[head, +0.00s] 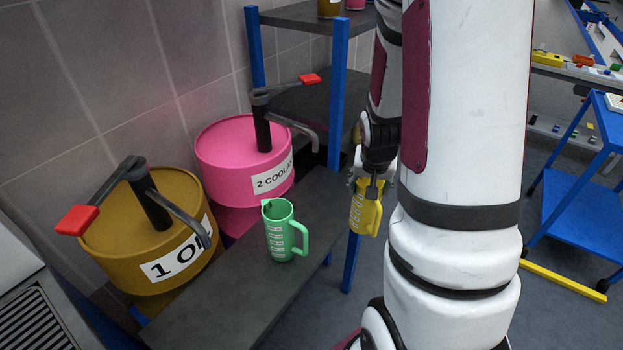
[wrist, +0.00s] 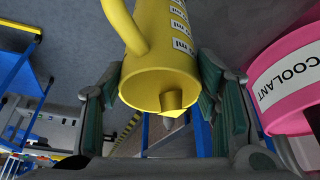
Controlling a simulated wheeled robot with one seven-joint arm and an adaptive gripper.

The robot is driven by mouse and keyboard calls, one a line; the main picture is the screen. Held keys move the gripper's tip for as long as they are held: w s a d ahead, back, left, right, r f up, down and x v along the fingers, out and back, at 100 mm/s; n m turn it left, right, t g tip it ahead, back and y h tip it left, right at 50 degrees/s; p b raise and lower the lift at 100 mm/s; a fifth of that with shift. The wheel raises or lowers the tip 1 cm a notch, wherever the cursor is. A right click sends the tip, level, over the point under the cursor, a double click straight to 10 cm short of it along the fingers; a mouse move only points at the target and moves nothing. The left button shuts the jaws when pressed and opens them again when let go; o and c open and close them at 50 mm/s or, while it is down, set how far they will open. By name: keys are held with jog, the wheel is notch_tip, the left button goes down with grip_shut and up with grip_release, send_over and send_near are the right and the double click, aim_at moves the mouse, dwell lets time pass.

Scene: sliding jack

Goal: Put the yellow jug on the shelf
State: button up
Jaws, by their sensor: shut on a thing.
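The yellow jug (head: 366,209) hangs upright in my gripper (head: 373,180), to the right of the dark bench and in front of the shelf unit. In the wrist view the jug (wrist: 160,75) sits between the two finger pads of my gripper (wrist: 165,95), with its spout toward the camera and its handle at the upper left. The shelf unit has blue posts and dark boards; its upper board (head: 285,17) and a lower board (head: 305,105) show in the head view. My arm hides the right part of the unit.
A green jug (head: 281,235) stands on the dark bench (head: 225,290). Behind it are a pink drum (head: 225,155) labelled coolant and an ochre drum (head: 120,240), both with hand pumps. Small containers (head: 330,8) stand on the upper board. A blue cart (head: 570,205) is at the right.

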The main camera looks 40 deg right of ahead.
jog(key=w+a, duration=0.2)
jog(key=w, duration=0.5)
jog(key=w+a+f, duration=0.1)
jog(key=w+a, duration=0.2)
jog(key=w, duration=0.5)
jog(key=shift+a+f+p, duration=0.2)
jog(key=shift+f+p, duration=0.05)
jog(key=shift+p, duration=0.1)
jog(key=shift+f+b, duration=0.3)
jog(key=shift+f, duration=0.25)
